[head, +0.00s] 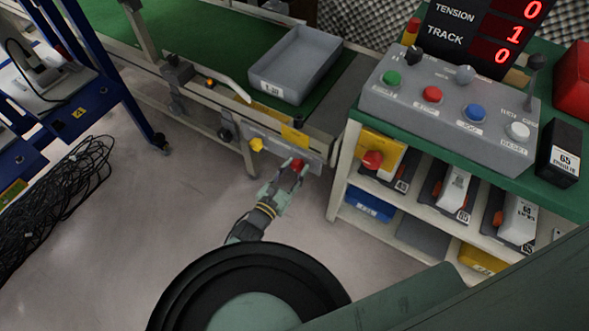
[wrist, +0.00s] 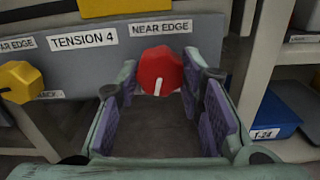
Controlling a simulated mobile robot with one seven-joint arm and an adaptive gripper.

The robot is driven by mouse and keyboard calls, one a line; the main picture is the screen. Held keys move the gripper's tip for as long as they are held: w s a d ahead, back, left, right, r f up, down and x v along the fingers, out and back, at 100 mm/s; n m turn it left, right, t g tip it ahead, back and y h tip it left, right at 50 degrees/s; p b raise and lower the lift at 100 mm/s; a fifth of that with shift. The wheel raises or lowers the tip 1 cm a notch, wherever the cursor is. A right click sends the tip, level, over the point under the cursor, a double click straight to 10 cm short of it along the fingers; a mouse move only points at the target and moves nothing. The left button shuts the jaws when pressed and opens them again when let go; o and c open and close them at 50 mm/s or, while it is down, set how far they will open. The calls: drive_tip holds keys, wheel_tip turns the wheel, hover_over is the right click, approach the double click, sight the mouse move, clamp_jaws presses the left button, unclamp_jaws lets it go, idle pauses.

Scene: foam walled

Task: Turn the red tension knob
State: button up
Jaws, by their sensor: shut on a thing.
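The red tension knob (head: 298,163) sits on a grey panel (head: 268,138) on the side of the conveyor frame. In the wrist view the red knob (wrist: 161,68) has a white pointer mark aimed downward, beneath a "NEAR EDGE" label. A "TENSION 4" label (wrist: 82,40) is to its left. My gripper (head: 293,172) reaches the knob from below. In the wrist view my gripper (wrist: 160,75) has one purple-padded finger on each side of the knob, shut on it. The fingertips partly hide the knob's sides.
A yellow knob (head: 257,145) is left of the red one on the panel. A grey bin (head: 295,62) rests on the green belt. A shelf unit with a button box (head: 450,105) stands right. A tension and track display (head: 485,25) is above. Black cables (head: 60,195) lie left.

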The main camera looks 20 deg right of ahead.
drive_tip(key=m, duration=0.7)
drive_tip(key=shift+m, duration=0.4)
drive_tip(key=m, duration=0.8)
drive_tip(key=shift+r, duration=0.1)
drive_tip(key=m, duration=0.4)
drive_tip(key=shift+m+p, duration=0.3)
drive_tip(key=m, duration=0.3)
drive_tip(key=shift+r+m, duration=0.1)
drive_tip(key=shift+m, duration=0.3)
drive_tip(key=m, duration=0.3)
drive_tip(key=shift+m+b, duration=0.3)
drive_tip(key=shift+m, duration=1.8)
